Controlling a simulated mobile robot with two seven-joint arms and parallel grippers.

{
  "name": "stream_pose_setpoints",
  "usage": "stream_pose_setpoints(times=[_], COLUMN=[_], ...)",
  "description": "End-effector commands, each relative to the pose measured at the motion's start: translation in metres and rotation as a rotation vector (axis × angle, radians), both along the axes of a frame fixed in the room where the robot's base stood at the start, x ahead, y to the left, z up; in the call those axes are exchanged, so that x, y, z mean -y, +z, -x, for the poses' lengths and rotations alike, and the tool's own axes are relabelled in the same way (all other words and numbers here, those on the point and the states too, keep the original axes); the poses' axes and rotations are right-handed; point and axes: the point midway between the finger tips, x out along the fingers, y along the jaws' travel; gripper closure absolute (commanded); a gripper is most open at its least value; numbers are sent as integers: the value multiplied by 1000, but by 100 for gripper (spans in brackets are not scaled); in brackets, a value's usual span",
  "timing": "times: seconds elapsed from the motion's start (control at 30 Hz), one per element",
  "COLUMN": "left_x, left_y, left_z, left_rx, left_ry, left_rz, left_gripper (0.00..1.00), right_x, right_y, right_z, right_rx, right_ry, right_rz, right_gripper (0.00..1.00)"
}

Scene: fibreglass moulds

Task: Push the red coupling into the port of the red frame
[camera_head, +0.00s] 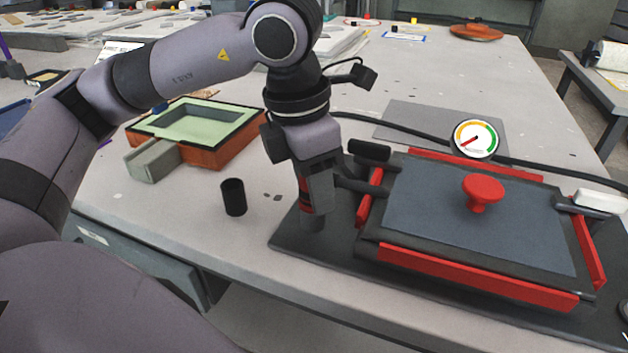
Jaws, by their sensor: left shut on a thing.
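The red frame (465,278) lies on a dark base plate at the right, around a dark blue-grey panel (430,215) with a red knob (483,190). A dark pipe stub (362,187) sticks out of the frame's left side. My left gripper (313,215) points down just left of this stub, over the base plate. It is shut on a mostly hidden thing. Red patches (304,190) show at its fingers and look like the red coupling. I cannot tell whether the coupling touches the stub. My right gripper is not in view.
A gauge (475,138) stands behind the frame, its needle towards the red part. A dark hose (405,122) runs behind my gripper. A black cup (233,197), a grey block (152,160) and a green mould in an orange box (215,150) stand left. The table's far middle is fairly clear.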

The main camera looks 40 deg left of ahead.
Motion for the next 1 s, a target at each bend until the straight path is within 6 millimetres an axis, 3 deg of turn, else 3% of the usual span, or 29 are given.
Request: stream_pose_setpoints(times=[0.03, 0.07, 0.13, 0.47, 0.8, 1.0], left_x=[0, 0, 0, 0, -4, -5], left_y=[-2, -1, -1, 2, 53, 69], left_z=[0, 0, 0, 0, 6, 9], left_rx=[0, 1, 1, 1, 4, 2], left_ry=[0, 0, 0, 0, -1, -1], left_rz=[0, 1, 1, 1, 1, 1], left_gripper=[88, 55, 32, 31, 31, 31], right_x=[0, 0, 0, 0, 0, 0], right_y=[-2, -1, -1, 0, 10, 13], right_z=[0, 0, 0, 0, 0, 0], right_rx=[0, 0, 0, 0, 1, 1], right_ry=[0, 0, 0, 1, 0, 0], right_rz=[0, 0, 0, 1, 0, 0], right_gripper=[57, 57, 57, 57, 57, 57])
